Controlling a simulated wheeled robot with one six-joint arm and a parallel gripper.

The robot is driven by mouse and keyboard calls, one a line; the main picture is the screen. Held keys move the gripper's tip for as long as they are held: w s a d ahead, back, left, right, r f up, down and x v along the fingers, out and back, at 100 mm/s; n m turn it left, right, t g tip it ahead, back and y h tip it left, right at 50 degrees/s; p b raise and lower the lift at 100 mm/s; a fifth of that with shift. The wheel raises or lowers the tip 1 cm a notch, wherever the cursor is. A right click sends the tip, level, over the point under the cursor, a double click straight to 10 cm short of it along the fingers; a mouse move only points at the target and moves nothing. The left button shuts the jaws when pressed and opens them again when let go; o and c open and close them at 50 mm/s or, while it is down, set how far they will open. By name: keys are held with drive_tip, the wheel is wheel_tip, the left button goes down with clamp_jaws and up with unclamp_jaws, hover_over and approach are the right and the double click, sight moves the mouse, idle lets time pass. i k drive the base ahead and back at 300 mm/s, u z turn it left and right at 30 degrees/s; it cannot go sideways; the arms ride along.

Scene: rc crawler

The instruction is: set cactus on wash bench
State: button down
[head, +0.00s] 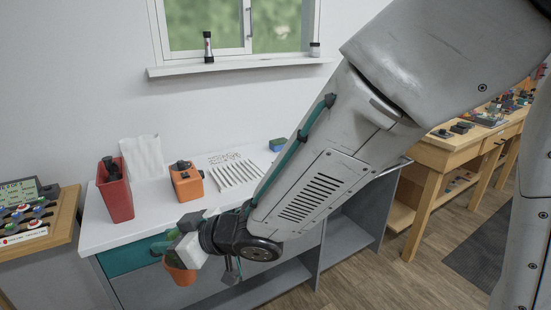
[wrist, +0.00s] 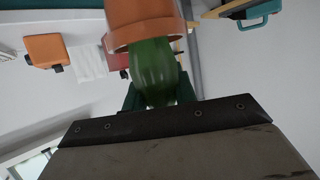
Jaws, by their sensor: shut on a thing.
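The cactus is a green plant (wrist: 155,75) in a terracotta pot (wrist: 140,22); the pot also shows in the head view (head: 180,274). My gripper (wrist: 158,98) is shut on the cactus, with dark fingers on both sides of the green body. In the head view, my gripper (head: 190,243) is at the front edge of the white-topped bench (head: 150,212), which I take as the wash bench. The pot hangs below the gripper, in front of the bench's teal drawer. My gripper hides much of the plant in the head view.
On the bench stand a red bin (head: 115,195), an orange box (head: 186,183), a row of white strips (head: 236,173) and a blue block (head: 277,145). A side table (head: 60,225) is at the left. The front left of the bench top is clear.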

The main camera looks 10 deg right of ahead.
sight(157, 208)
drive_tip(key=u, duration=0.05)
drive_tip(key=i, duration=1.1)
drive_tip(key=u, duration=0.1)
